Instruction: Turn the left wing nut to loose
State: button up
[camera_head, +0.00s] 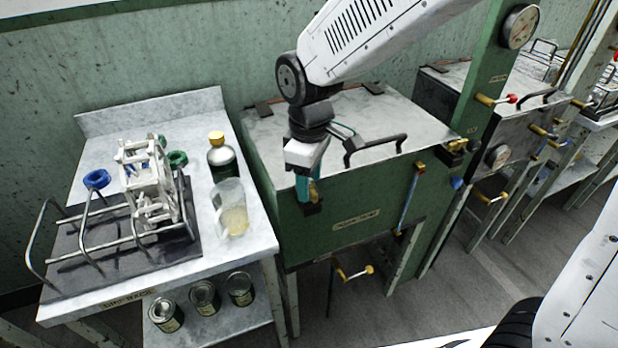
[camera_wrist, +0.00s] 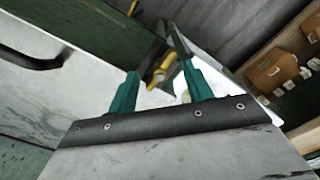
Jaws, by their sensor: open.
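The left wing nut (camera_wrist: 160,70) is brass-yellow. In the wrist view it shows between the two fingers of my gripper (camera_wrist: 164,58), with some space around it. In the head view my gripper (camera_head: 307,196) points down at the front left of the green lidded basin (camera_head: 345,222). A bit of the yellow wing nut (camera_head: 314,190) shows beside its fingers, the rest hidden. The gripper is open; I cannot tell whether a finger touches the nut. Another yellow nut (camera_head: 420,167) sits on a rod at the basin's front right.
The basin lid has a black handle (camera_head: 375,147). A marble-topped table (camera_head: 262,238) at left holds a white reel frame (camera_head: 150,185), a glass beaker (camera_head: 232,210) and a yellow-capped jar (camera_head: 220,155). Several cans stand on its lower shelf. A green post with a gauge (camera_head: 519,27) rises at right.

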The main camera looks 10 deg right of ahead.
notch_tip(320, 180, up, 8)
jog(key=shift+f, duration=0.2)
dwell(0.3)
